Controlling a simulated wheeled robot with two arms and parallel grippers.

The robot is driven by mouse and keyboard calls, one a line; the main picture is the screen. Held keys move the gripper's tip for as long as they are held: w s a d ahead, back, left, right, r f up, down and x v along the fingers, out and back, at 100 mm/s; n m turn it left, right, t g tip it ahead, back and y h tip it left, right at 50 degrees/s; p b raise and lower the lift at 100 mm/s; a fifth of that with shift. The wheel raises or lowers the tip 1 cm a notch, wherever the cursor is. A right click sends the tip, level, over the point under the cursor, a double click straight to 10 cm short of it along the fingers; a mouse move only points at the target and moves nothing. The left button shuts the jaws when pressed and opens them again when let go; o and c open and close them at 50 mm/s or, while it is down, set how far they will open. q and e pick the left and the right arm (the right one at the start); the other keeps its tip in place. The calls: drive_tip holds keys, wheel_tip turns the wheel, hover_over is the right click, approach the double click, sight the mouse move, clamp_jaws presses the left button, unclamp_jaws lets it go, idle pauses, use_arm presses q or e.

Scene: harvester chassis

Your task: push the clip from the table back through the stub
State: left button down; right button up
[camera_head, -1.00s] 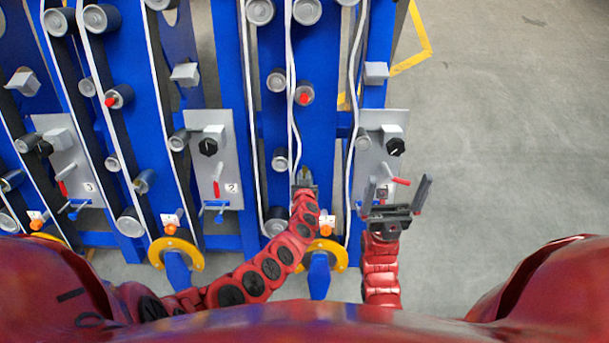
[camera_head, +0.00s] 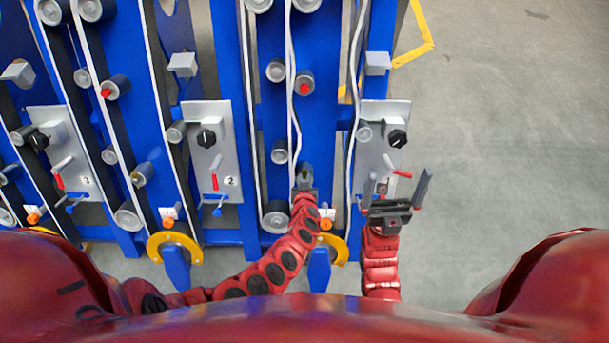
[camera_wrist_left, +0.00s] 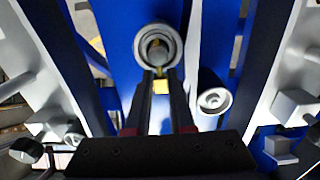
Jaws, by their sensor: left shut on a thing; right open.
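My left gripper (camera_head: 305,186) is low on the second blue column from the right, in front of a grey round stub (camera_head: 303,170). In the left wrist view its two dark fingers (camera_wrist_left: 160,90) are closed on a small yellow clip (camera_wrist_left: 160,86). The clip is at the lower edge of the stub (camera_wrist_left: 157,48), which has a pale rim. I cannot tell how far the clip sits in it, and the fingers hide part of it. My right gripper (camera_head: 396,192) is open and empty, fingers spread, in front of the rightmost grey panel (camera_head: 372,150).
Blue columns with rollers and white belts fill the left and middle. Panel two (camera_head: 228,155) has a black knob and red lever. A yellow hook ring (camera_head: 175,243) and another (camera_head: 340,249) are near my body. A grey roller (camera_wrist_left: 214,100) is beside the left fingers. Right floor is clear.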

use_arm(q)
drive_tip(key=shift+s+f+b, duration=0.3)
drive_tip(key=shift+s+f, duration=0.05)
drive_tip(key=shift+f, duration=0.25)
drive_tip(key=c, duration=0.7)
unclamp_jaws()
drive_tip(key=shift+r, duration=0.1)
drive_tip(key=shift+s+d+r+p, duration=0.1)
drive_tip(key=shift+s+r+p, duration=0.2)
drive_tip(key=shift+r, duration=0.1)
drive_tip(key=v, duration=1.6)
drive_tip(key=shift+s, duration=0.2)
